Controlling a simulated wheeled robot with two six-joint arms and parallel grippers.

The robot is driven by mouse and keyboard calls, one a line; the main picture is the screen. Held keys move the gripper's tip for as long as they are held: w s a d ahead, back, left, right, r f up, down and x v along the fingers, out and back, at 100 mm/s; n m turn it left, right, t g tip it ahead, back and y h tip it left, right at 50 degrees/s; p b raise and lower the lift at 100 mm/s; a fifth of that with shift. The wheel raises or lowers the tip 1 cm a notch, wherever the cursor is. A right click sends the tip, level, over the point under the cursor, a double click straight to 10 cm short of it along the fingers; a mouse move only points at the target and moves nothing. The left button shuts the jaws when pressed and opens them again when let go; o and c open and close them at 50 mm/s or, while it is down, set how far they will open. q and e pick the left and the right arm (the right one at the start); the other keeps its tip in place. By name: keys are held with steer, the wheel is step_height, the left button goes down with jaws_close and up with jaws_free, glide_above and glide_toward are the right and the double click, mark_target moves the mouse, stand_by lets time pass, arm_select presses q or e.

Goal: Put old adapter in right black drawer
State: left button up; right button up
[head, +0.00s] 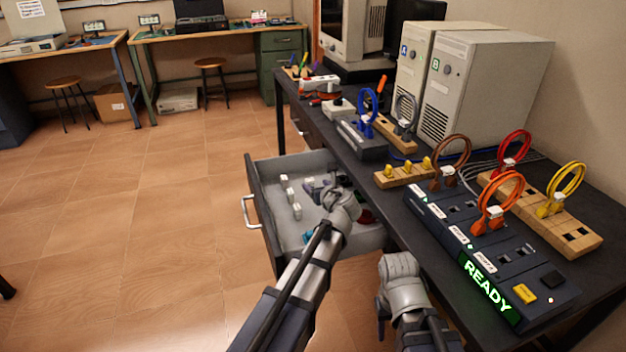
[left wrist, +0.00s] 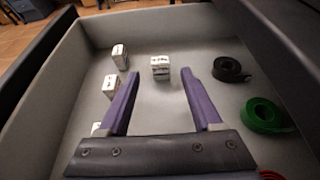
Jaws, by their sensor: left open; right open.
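The black drawer (head: 262,222) under the near part of the workbench is pulled open, with a grey inside. Several small white blocks lie in it, including one (left wrist: 160,67) beyond and between my left fingertips, and others (left wrist: 119,56) (left wrist: 111,86) to the left. I cannot tell which, if any, is the old adapter. My left gripper (head: 318,188) is over the drawer; in the left wrist view (left wrist: 156,82) its purple fingers are apart and empty. My right gripper (head: 383,312) hangs by the bench's near edge, open; its fingertips are hidden and I see nothing held.
A black coil (left wrist: 230,70) and a green coil (left wrist: 264,115) lie on the drawer's right side. The bench bears a panel reading READY (head: 487,288), wooden cable racks (head: 405,176), a blue-cable stand (head: 362,138) and computer towers (head: 480,90). The floor (head: 140,230) left of the drawer is clear.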

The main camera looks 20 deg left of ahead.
arm_select(q)
steer(key=p+v, duration=0.2)
steer(key=v, duration=0.5)
steer(key=shift+r, duration=0.1)
stand_by(1.5)
